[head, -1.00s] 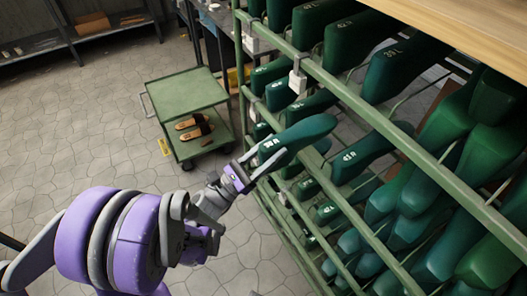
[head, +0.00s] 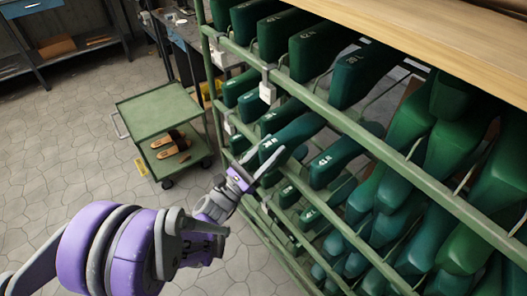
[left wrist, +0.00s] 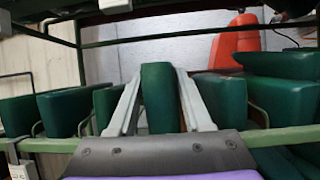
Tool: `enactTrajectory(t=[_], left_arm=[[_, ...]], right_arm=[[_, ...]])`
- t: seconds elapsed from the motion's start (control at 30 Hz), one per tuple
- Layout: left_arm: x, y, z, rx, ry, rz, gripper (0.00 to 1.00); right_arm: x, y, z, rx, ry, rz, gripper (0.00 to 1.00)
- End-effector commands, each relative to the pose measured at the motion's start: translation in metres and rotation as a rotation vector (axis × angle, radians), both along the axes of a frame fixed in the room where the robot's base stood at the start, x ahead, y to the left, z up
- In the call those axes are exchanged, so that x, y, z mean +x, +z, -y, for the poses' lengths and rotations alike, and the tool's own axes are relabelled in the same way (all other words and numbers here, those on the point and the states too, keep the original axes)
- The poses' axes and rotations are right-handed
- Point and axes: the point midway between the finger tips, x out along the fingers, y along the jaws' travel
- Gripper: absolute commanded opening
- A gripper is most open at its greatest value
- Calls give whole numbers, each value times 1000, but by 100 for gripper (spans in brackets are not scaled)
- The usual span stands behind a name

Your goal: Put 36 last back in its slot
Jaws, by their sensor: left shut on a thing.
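My left gripper (head: 264,168) is shut on a dark green last (head: 298,131) with a white size mark on its near end. I cannot read the mark for certain. The last points into the green rack (head: 345,122), between two of its rails, in line with the other lasts of that row. In the left wrist view, the held last (left wrist: 161,98) stands upright between the two pale fingers, with lasts on both sides. Whether it rests on the rack's supports is hidden. My right gripper is not in view.
A neighbouring green last (head: 335,163) sits close to the right of the held one. Rows of lasts fill the rack above and below. A green cart (head: 160,103) with sandals (head: 173,143) stands at the left. The floor (head: 75,150) between is clear.

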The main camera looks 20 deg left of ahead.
Motion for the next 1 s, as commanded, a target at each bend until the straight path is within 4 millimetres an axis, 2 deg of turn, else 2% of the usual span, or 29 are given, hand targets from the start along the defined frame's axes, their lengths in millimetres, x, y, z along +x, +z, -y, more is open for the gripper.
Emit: enactTrajectory(t=[1.0], left_arm=[[59, 1, 39, -1, 0, 0, 0]], right_arm=[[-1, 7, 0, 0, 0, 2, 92]])
